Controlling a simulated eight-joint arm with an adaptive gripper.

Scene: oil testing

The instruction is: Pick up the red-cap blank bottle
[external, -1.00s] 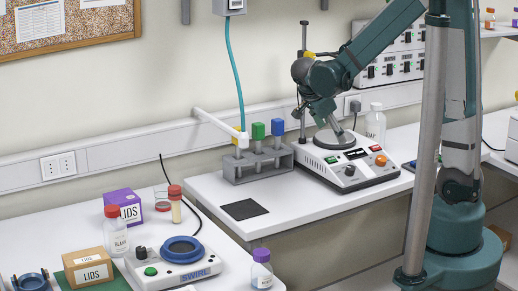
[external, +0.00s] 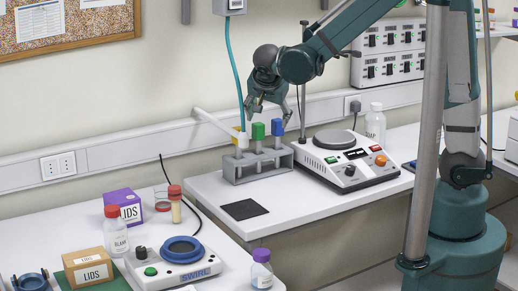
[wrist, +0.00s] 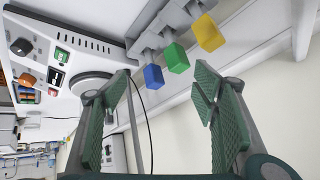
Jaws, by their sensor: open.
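The red-cap blank bottle (external: 115,238) stands upright on the near-left bench in the external view. It is clear, with a white label reading BLANK and a red cap. My gripper (external: 271,112) is well to the right of it and higher, above the rack of colored caps. In the wrist view my gripper (wrist: 160,88) has its two green-padded fingers wide apart with nothing between them. The bottle does not show in the wrist view.
The rack (external: 240,172) holds yellow, green and blue caps; it also shows in the wrist view (wrist: 150,38). A hotplate (external: 345,165) stands right of it. Around the bottle are a purple box (external: 127,208), a red-capped vial (external: 174,205), a cardboard lids box (external: 88,268) and a swirler (external: 170,270).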

